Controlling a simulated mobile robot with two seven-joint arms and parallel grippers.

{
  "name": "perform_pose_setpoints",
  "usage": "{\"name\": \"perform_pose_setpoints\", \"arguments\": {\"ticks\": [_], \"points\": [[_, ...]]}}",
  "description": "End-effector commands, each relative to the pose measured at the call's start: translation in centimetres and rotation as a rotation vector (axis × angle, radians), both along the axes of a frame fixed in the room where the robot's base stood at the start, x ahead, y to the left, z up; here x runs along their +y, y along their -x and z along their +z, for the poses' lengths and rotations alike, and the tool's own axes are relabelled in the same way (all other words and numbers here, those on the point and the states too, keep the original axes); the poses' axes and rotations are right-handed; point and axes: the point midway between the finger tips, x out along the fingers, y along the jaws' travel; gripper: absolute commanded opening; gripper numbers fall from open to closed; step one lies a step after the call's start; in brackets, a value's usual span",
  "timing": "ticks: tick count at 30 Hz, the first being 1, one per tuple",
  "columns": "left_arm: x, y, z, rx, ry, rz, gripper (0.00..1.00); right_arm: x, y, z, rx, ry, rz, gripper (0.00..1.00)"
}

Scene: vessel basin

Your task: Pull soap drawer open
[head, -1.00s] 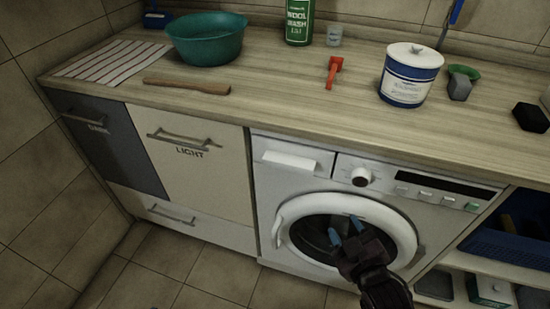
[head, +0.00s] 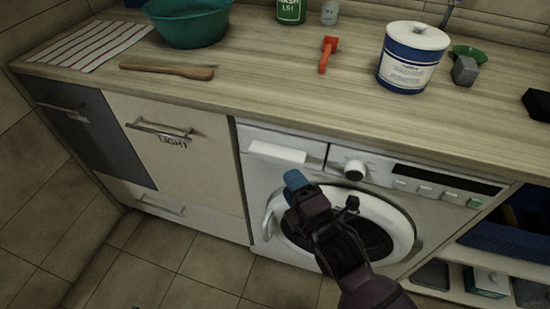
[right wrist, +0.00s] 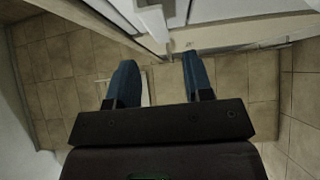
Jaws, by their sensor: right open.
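The soap drawer (head: 276,152) is the white panel at the top left of the washing machine front (head: 256,178). It looks shut in the head view. My right gripper (head: 297,180) is in front of the machine, just below and to the right of the drawer front in the picture. Its blue fingers are spread with nothing between them in the right wrist view (right wrist: 160,78). A white protruding piece (right wrist: 152,20) lies beyond the fingertips there; I cannot tell for sure that it is the drawer's front. My left gripper is not in view.
The round washer door (head: 405,226) is below the drawer, partly hidden by my right arm. The counter (head: 270,98) overhangs the machine front. Cabinet fronts with metal handles (head: 160,130) stand to the left. Open shelves (head: 455,290) are at the right. The tiled floor is clear.

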Motion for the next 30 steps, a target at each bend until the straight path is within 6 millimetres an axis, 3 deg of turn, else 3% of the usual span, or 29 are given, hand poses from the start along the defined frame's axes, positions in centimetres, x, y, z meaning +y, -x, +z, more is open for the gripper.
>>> {"name": "perform_pose_setpoints", "arguments": {"ticks": [9, 15, 30], "points": [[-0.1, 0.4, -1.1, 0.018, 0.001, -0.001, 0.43, 2.4, -4.5, -0.2, 0.003, -0.003, 0.0, 0.47], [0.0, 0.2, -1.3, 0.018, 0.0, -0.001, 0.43, 3.3, -6.6, -0.2, 0.003, -0.002, -0.001, 0.47], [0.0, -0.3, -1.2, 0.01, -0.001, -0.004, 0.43, 3.8, -7.5, 0.0, 0.0, -0.001, -0.001, 0.44]]}}
